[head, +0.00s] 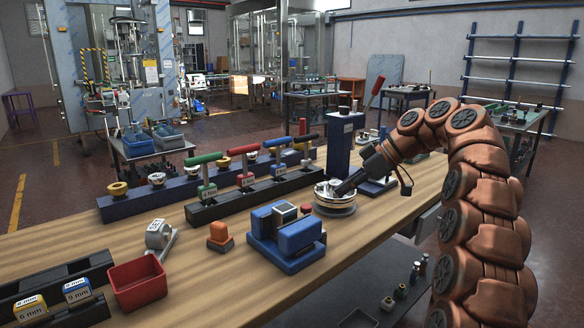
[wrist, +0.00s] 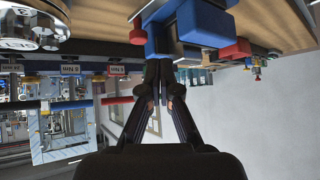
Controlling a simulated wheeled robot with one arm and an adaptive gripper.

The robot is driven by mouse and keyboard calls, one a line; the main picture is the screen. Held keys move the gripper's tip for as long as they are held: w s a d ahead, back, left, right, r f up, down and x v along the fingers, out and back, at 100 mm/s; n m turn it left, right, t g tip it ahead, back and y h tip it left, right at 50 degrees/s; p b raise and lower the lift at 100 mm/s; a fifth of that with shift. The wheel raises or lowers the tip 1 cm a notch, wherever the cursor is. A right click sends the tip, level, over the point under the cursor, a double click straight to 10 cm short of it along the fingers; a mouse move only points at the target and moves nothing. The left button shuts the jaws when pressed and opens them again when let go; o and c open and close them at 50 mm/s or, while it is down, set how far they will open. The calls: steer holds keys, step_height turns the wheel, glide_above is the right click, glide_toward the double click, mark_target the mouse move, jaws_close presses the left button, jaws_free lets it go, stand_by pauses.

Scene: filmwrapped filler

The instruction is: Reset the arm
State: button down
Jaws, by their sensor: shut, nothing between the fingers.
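My copper-coloured arm (head: 484,190) rises at the right of the head view and bends over the wooden bench. My gripper (head: 340,192) hangs low over the bench, with its tips in front of or above a round silver-and-brass device (head: 336,208). I cannot tell in the head view whether they touch it. In the wrist view my gripper (wrist: 158,66) has its two dark fingers drawn together at the tips, with nothing between them. That view is upside down, and the silver device (wrist: 32,22) shows at its upper left.
A blue fixture (head: 284,238) stands just left of the gripper, with a blue post (head: 342,142) behind. Tools with coloured handles stand in a black rack (head: 255,194). A red bin (head: 137,284) and an orange block (head: 220,238) are nearer. The bench's right front is bare.

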steer(key=s+a+f+m+g+h, duration=0.15)
steer(key=s+f+m, duration=0.25)
steer(key=s, duration=0.7)
steer(key=s+a+f+m+g+h, duration=0.1)
steer(key=s+a+f+m+h, duration=0.2)
steer(key=s, duration=0.8)
steer(key=s+d+f+m+g+h, duration=0.1)
steer(key=s+d+f+m+h, duration=0.15)
steer(key=s+f, duration=0.45)
steer(key=s+d+f+m+h, duration=0.1)
steer(key=s+d+f+m, duration=0.25)
steer(key=s, duration=0.75)
steer(key=s+d+f+m+g+h, duration=0.15)
steer(key=s+d+f, duration=0.25)
steer(key=s, duration=0.5)
step_height(320, 180, up, 15)
steer(key=t+p, duration=0.1)
steer(key=p, duration=1.2)
steer(key=shift+w+f+p, duration=0.2)
steer(key=shift+w+p, duration=0.15)
steer(key=shift+p, duration=0.05)
steer(key=shift+y, duration=0.25)
